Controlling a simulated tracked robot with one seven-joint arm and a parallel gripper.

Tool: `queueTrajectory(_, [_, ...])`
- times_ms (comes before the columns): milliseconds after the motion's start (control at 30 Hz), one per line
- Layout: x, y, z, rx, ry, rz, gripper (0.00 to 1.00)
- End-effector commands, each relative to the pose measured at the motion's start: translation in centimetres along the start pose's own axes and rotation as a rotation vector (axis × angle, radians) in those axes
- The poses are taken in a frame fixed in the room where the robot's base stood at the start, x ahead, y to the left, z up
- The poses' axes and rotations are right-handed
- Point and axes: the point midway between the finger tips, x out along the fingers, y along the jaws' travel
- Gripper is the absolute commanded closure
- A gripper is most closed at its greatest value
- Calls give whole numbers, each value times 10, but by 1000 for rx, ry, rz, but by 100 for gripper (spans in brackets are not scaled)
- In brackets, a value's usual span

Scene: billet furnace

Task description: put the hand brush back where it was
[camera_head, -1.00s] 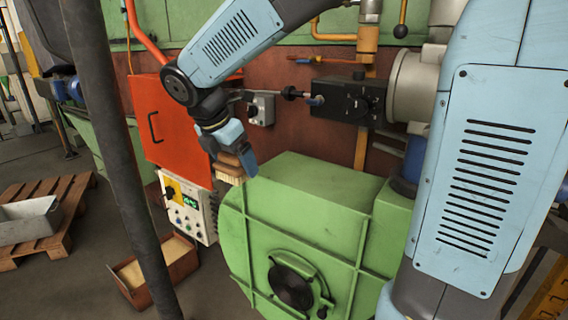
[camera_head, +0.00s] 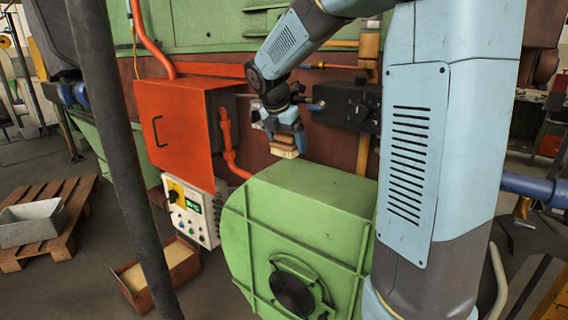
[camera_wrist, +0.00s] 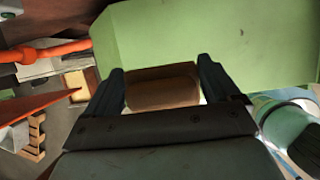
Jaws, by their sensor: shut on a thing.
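The hand brush (camera_head: 284,148) has a brown wooden back and pale bristles that point down. My gripper (camera_head: 286,130) is shut on it and holds it close to the back top edge of the green housing (camera_head: 310,187); I cannot tell whether the bristles touch the housing. In the wrist view the brown back of the brush (camera_wrist: 162,88) lies between the two dark fingers of my gripper (camera_wrist: 165,92), with the green housing beyond it. The bristles are hidden there.
An orange cabinet (camera_head: 178,128) and a control box (camera_head: 192,210) stand left of the housing. A black box (camera_head: 350,104) is behind, to the right. A dark post (camera_head: 118,150) crosses the left side. A brown bin (camera_head: 160,272) and a pallet (camera_head: 75,200) lie on the floor.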

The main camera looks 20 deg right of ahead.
Motion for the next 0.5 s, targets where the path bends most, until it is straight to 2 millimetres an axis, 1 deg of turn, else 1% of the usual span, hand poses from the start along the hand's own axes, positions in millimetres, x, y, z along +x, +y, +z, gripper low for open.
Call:
queueTrajectory(33, [9,0,-3,-1,2,-3,35])
queueTrajectory(100, [18,0,-8,-1,1,-2,35])
queueTrajectory(200, [26,0,-11,-1,0,-2,35])
queueTrajectory(367, [33,0,-14,0,1,-1,35])
queueTrajectory(500, [48,0,-21,-1,2,-3,35])
